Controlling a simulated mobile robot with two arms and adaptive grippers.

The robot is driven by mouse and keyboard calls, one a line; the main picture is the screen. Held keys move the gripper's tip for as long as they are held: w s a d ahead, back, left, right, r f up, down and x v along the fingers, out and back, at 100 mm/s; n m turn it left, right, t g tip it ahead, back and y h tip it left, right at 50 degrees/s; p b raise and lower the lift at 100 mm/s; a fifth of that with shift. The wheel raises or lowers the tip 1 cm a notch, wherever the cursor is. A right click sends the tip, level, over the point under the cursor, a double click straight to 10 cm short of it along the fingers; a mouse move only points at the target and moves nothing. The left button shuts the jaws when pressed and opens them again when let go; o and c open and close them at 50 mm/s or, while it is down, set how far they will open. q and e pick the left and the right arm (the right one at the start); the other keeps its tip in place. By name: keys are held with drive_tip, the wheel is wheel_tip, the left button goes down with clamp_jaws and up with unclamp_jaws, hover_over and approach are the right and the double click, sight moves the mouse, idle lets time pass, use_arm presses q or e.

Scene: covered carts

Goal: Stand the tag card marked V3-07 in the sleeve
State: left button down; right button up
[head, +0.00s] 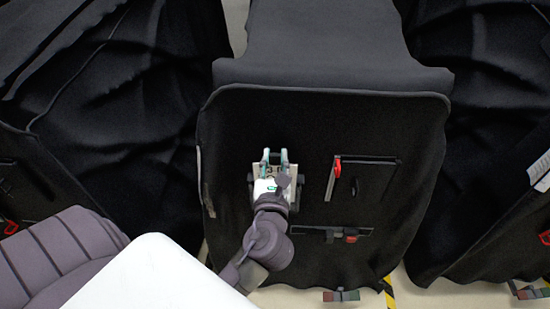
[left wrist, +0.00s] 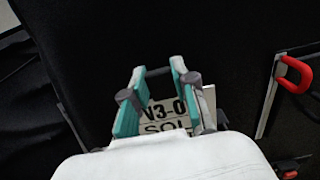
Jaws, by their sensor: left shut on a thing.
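My left gripper (head: 275,156) is in front of the left part of the middle cart's black cover. It also shows in the left wrist view (left wrist: 160,75), with its teal fingers shut on a pale tag card (left wrist: 165,109). Dark edges (head: 300,182) show on both sides of the gripper in the head view and may belong to the sleeve. The gripper hides most of that spot, so I cannot tell whether the card is inside it. My right gripper is not in view.
The middle cart's cover (head: 240,115) hangs nearly flat. To the right of the gripper are a dark frame with a red handle (head: 336,167) and, lower, a dark bar with a red piece (head: 350,238). Other black-covered carts stand at left (head: 130,110) and right (head: 490,140).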

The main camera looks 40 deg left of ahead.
use_arm(q)
drive_tip(key=shift+f, duration=0.15)
drive_tip(key=shift+f+b, duration=0.55)
drive_tip(key=shift+f, duration=0.4)
drive_tip(key=c, duration=0.8)
unclamp_jaws()
drive_tip(key=v, duration=1.2)
drive_tip(key=shift+s, duration=0.1)
drive_tip(key=shift+a, duration=0.1)
